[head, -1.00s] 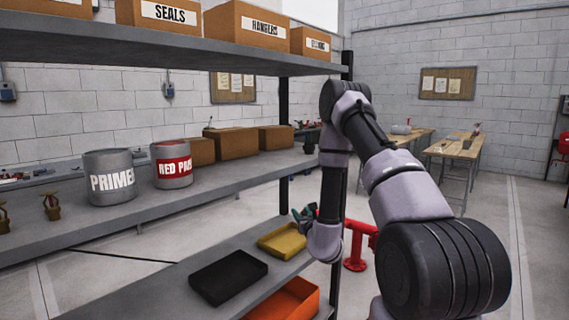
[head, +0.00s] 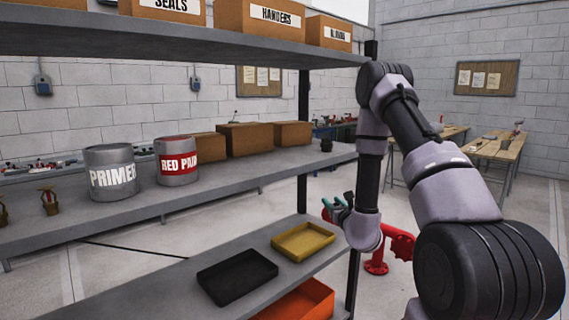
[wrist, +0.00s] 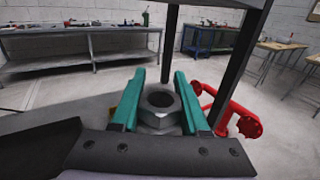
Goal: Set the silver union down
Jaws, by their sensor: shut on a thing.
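The silver union (wrist: 160,108), a grey ring-shaped fitting with a hexagonal body and a dark round bore, sits between the two teal fingers of my gripper (wrist: 160,76) in the wrist view. The gripper is shut on it. In the head view my gripper (head: 335,207) shows small beside the right end of the shelving, above and to the right of the yellow tray (head: 303,242). The union is too small to make out clearly there.
A black tray (head: 237,277) lies beside the yellow one on the lower shelf (head: 150,292), with an orange bin (head: 305,300) below. A shelf post (head: 303,150) and red pipework (head: 377,262) stand close to my arm. Paint cans and boxes occupy the middle shelf.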

